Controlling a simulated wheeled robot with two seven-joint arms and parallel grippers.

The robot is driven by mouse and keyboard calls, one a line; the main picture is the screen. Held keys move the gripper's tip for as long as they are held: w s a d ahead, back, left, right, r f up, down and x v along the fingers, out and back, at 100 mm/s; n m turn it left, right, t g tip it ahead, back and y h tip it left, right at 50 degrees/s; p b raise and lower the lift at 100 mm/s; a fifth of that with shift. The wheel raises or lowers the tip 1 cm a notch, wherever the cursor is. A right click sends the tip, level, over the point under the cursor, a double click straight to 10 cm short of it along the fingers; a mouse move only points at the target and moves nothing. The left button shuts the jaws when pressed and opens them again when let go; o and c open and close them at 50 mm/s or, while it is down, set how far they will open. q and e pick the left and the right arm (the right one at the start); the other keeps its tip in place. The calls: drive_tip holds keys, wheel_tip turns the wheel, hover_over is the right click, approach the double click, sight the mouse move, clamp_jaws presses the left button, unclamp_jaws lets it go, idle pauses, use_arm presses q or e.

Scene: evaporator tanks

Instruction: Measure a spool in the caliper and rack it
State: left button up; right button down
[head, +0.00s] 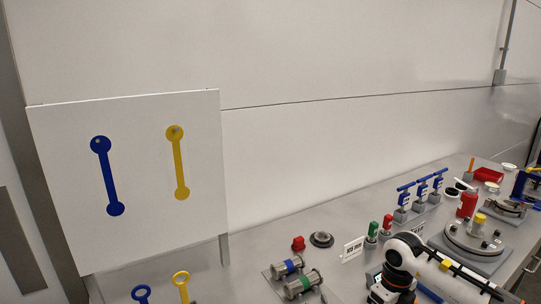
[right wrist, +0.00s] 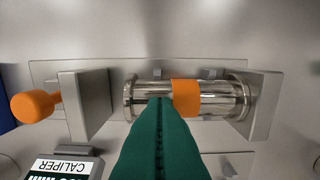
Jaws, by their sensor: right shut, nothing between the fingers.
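A shiny metal spool with an orange band (right wrist: 187,98) lies level in the caliper in the right wrist view. The caliper's left jaw (right wrist: 86,104) has an orange knob on its outer side; its right jaw (right wrist: 265,105) is close against the spool's right end. A small gap shows between the left jaw and the spool. My right gripper (right wrist: 158,102) has its green fingers shut and empty, over the spool left of the band. A blue-banded spool (head: 287,266) and a green-banded spool (head: 303,284) lie on a grey plate in the head view. My left gripper is not in view.
A white board (head: 137,239) with blue and yellow silhouettes stands at the left. A red piece (head: 298,243), a dark disc (head: 321,239), blue-handled valves (head: 421,190) and a round-lidded unit (head: 473,238) stand along the bench. The caliper's display (right wrist: 62,167) is at the lower left.

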drive_tip(key=shift+f, duration=0.3)
drive_tip(key=shift+w+d+b, duration=0.35)
drive_tip(key=shift+d+b, duration=0.05)
drive_tip(key=shift+d, duration=0.15)
drive_tip(key=shift+w+d+b, duration=0.3)
drive_tip(key=shift+d+b, duration=0.05)
drive_tip(key=shift+d, duration=0.15)
idle(0.7)
drive_tip(key=shift+r, duration=0.1)
drive_tip(key=shift+r+p, duration=1.85)
drive_tip(key=shift+r, duration=1.1)
drive_tip(key=shift+a+f, duration=0.1)
drive_tip(key=shift+a, duration=0.05)
